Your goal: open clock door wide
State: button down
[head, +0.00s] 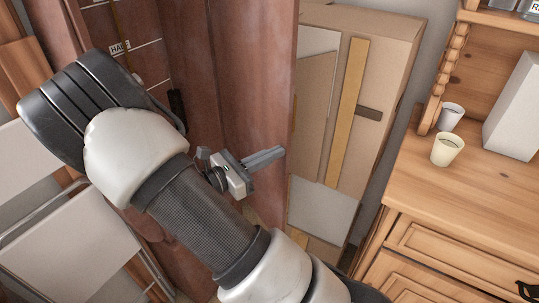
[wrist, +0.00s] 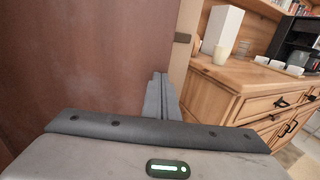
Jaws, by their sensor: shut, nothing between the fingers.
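The clock door (head: 262,80) is a reddish-brown wooden panel standing open, with its free edge toward the right. The clock case (head: 190,50) is partly visible to its left. My gripper (head: 270,157) is shut and empty, its fingers pointing right across the lower part of the door in the head view. In the wrist view the door (wrist: 80,60) fills the left side, and my closed fingers (wrist: 160,92) lie in front of it close to its right edge. I cannot tell whether they touch it. My arm hides the lower clock.
Cardboard boxes (head: 385,80) lean behind the door. A wooden dresser (head: 470,190) at right holds a cream cup (head: 447,150), a white cup (head: 451,116) and a white box (head: 515,110). A folded white chair (head: 70,235) stands at lower left.

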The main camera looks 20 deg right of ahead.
jog(key=w+d, duration=0.2)
jog(key=d, duration=0.8)
jog(key=shift+w+d+p, duration=0.2)
jog(key=shift+d+p, duration=0.15)
jog(key=shift+p, duration=0.05)
jog(key=shift+a, duration=0.15)
